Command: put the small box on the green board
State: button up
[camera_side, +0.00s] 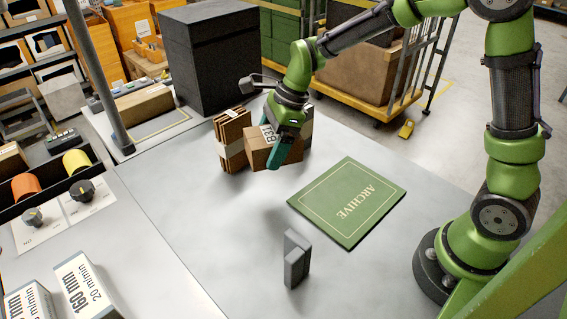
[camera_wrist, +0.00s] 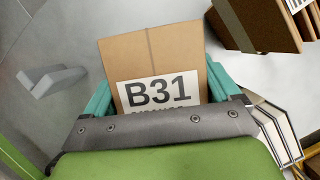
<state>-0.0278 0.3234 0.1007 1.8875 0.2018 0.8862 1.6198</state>
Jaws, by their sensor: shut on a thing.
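The small box (camera_side: 260,150) is brown cardboard with a white label. In the wrist view the box (camera_wrist: 155,65) fills the space between the two teal fingers, and its label reads B31. My gripper (camera_side: 278,150) is shut on it. In the side view the box is beside the cardboard stack, to the left of the green board; whether it is clear of the table is hard to tell. The green board (camera_side: 346,203) lies flat on the table, marked ARCHIVE, with nothing on it. The far finger is partly hidden by the box in the side view.
Bundled flat cardboard (camera_side: 231,138) stands just left of the held box. A grey upright block (camera_side: 297,260) stands in front of the board. A black cabinet (camera_side: 212,58) is behind. The table's middle (camera_side: 210,220) is clear.

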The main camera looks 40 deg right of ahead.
jog(key=s+d+f, duration=0.1)
jog(key=s+d, duration=0.7)
jog(key=d, duration=0.3)
jog(key=n+g, duration=0.2)
jog(key=n, duration=0.3)
send_over(343, 200)
jog(key=d, duration=0.1)
notch_tip(343, 200, down, 3)
jog(key=f, duration=0.7)
jog(key=shift+d, duration=0.2)
jog(key=shift+y, duration=0.3)
jog(key=o, duration=0.9)
